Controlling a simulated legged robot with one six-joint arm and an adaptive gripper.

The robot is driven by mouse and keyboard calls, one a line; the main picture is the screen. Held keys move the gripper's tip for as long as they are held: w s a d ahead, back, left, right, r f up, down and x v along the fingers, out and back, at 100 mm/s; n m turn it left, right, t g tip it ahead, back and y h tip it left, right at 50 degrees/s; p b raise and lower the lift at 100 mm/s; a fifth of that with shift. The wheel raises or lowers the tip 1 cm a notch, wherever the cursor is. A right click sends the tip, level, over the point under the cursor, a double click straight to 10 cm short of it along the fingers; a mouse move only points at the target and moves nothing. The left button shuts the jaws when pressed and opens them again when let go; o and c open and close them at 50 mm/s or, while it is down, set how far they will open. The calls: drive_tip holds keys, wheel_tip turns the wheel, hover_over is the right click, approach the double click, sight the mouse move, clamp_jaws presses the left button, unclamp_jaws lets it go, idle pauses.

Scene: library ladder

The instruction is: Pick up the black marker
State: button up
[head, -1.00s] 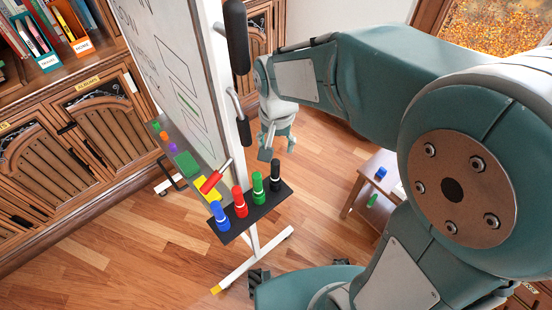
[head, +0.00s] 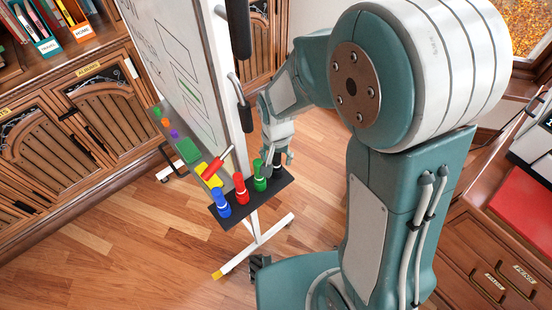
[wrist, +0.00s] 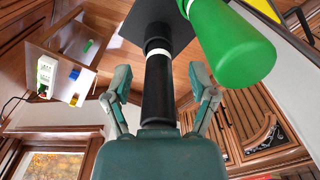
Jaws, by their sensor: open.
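The black marker (head: 277,158) stands upright at the right end of a black tray on the whiteboard stand, partly hidden by my gripper (head: 277,143) in the head view. In the wrist view the black marker (wrist: 158,85) runs between the two spread fingers of my gripper (wrist: 159,84). The fingers are open, with a visible gap on each side of the marker. The green marker (wrist: 235,45) stands close beside it, near the right finger in that view.
The black tray (head: 225,220) also holds the blue (head: 220,203), red (head: 241,188) and green (head: 260,180) markers in a row. The whiteboard (head: 180,75) rises just left of my gripper. Wooden cabinets (head: 70,150) stand behind.

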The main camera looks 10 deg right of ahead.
drive_tip(key=shift+f, duration=0.2)
drive_tip(key=c, duration=1)
drive_tip(key=shift+o, duration=0.2)
drive_tip(key=shift+r, duration=0.1)
